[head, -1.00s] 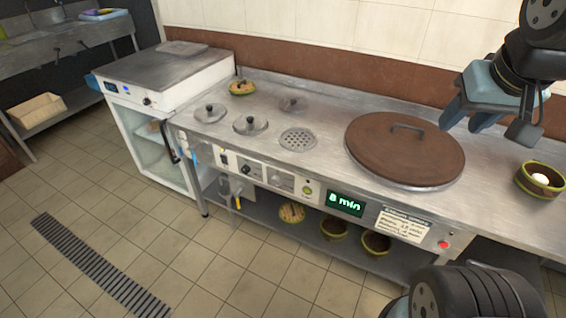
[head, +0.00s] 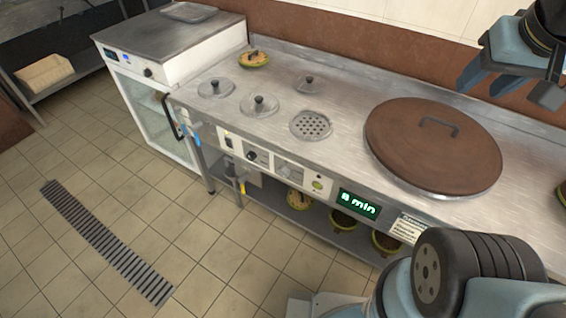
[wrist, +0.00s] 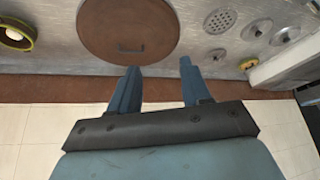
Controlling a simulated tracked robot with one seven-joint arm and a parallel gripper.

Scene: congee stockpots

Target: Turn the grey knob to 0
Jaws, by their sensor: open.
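The front panel (head: 231,158) of the steel counter carries a black knob (head: 251,156). To its right is a paler patch with what looks like the grey knob (head: 283,168), small and hard to make out; its setting cannot be read. My gripper (head: 482,84) is open and empty at the upper right of the head view, above the counter and well away from the panel. In the wrist view its two blue fingers (wrist: 160,67) are spread apart, with the counter top beyond them. The panel does not show in the wrist view.
A large brown lid (head: 432,145) covers the right of the counter. Small round lids (head: 259,105) and a perforated drain (head: 311,125) lie left of it. A white cabinet (head: 165,115) stands left; tiled floor is clear in front.

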